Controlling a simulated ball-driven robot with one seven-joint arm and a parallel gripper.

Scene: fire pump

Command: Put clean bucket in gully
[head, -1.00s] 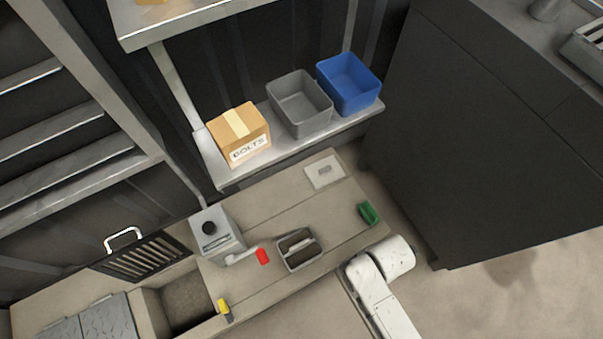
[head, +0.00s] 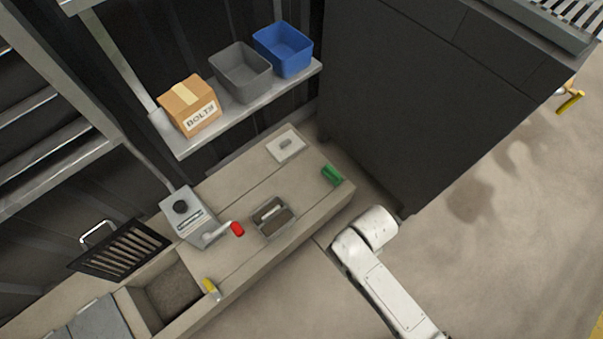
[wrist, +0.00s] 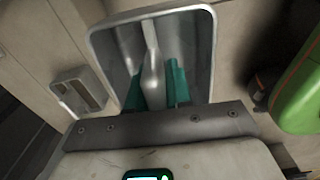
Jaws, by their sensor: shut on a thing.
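In the wrist view my gripper (wrist: 151,92) has teal fingers closed on the upright middle bar of a grey metal bucket (wrist: 101,55). The inside of this bucket looks bare and clean. My gripper and this bucket do not show in the head view. The gully is the open rectangular pit (head: 172,288) in the pale ledge at lower left, with a dark bottom. A slotted dark grate (head: 122,250) with a light handle stands tilted behind it. A second, similar grey bucket (head: 273,217), with brownish contents, sits on the ledge.
A grey box with a red-ended lever (head: 188,215) and a yellow-ended item (head: 211,289) stand near the pit. A green item (head: 331,175) and a pale plate (head: 286,144) lie on the ledge. Above, a shelf holds a bolts carton (head: 189,106), grey bin (head: 240,70) and blue bin (head: 284,49).

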